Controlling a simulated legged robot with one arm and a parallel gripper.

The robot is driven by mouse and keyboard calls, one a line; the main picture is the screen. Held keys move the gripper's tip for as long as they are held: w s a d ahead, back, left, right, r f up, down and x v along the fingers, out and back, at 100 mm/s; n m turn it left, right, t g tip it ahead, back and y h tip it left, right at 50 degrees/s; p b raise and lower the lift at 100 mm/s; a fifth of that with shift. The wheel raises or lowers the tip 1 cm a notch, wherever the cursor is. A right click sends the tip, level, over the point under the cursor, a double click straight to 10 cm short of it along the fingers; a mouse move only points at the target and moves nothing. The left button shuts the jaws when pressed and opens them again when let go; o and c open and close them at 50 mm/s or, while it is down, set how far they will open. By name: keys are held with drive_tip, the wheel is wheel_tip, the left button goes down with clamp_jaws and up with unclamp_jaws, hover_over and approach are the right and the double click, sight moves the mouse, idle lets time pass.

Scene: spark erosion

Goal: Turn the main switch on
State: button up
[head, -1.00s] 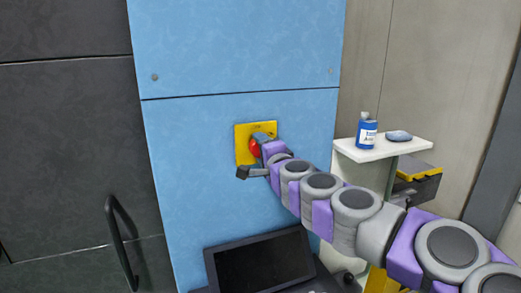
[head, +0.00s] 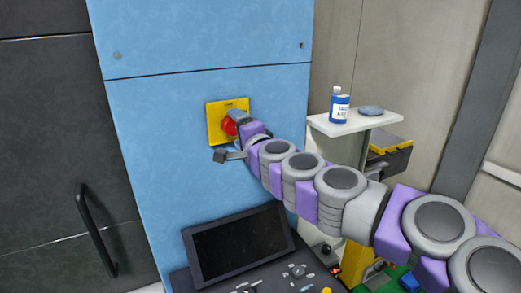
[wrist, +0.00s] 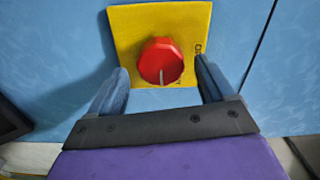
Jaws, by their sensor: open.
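The main switch is a red rotary knob (wrist: 160,62) on a square yellow plate (wrist: 122,20), mounted on a blue panel. In the head view the knob (head: 229,127) and the plate (head: 214,110) show left of my gripper, partly covered by it. My gripper (wrist: 160,82) is open in the wrist view, with one finger on each side of the knob's lower part. The fingers look apart from the knob; how far they reach towards it in depth is hard to tell.
A dark screen (head: 240,245) and a control panel with knobs (head: 295,272) stand below my arm. A white shelf (head: 350,125) with a blue bottle (head: 339,106) is at the right. A dark door with a handle (head: 95,225) is at the left.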

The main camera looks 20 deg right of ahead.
drive_tip(key=s+d+b, duration=0.1)
drive_tip(key=s, duration=1.4)
drive_tip(key=shift+d+b, duration=0.3)
drive_tip(key=shift+b, duration=0.05)
drive_tip(key=shift+f, duration=0.1)
